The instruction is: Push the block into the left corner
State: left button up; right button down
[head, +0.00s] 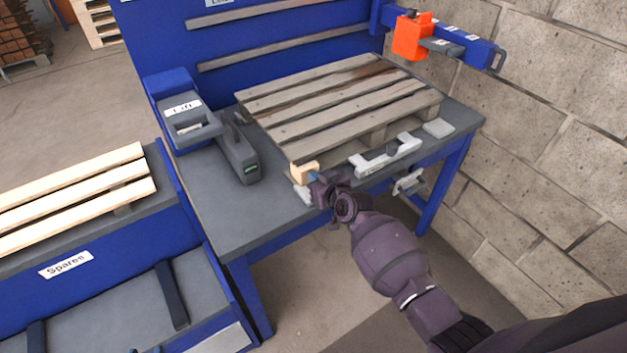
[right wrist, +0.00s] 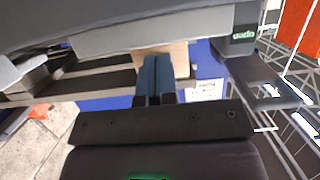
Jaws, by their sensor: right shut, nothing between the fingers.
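The pale wooden block (head: 302,172) sits at the front-left corner of the wooden pallet (head: 340,95) on the grey-topped blue table. My right gripper (head: 314,177) is shut and empty, with its blue fingertips right at the near right side of the block. In the right wrist view the shut blue fingers (right wrist: 154,75) overlap the block (right wrist: 179,56), which shows behind their tips. Whether they touch it is hard to tell. My left gripper is not in view.
White bracket-like fixtures (head: 385,155) line the pallet's front edge. A grey device (head: 238,155) stands left of the pallet, beside a holder labelled Left (head: 185,115). An orange tool (head: 412,36) is on the blue rail at the back right. The table's front-left surface (head: 235,215) is clear.

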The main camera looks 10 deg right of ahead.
jog(key=shift+w+a, duration=0.2)
jog(key=shift+w, duration=0.35)
jog(key=shift+w+a+b, duration=0.1)
jog(key=shift+w+b, duration=0.15)
jog(key=shift+b, duration=0.05)
jog(key=shift+f+p+v, duration=0.2)
jog(key=shift+p+v, duration=0.35)
jog(key=shift+v, duration=0.5)
jog(key=shift+s+d+p, duration=0.2)
jog(key=shift+s+p, duration=0.05)
jog(key=shift+s, duration=0.3)
jog(key=shift+s+d+p, duration=0.2)
jog(key=shift+s+p, duration=0.05)
jog(key=shift+s, duration=0.25)
jog(key=shift+s+d+p, duration=0.25)
jog(key=shift+s+p, duration=0.05)
jog(key=shift+s, duration=0.55)
jog(key=shift+f, duration=0.1)
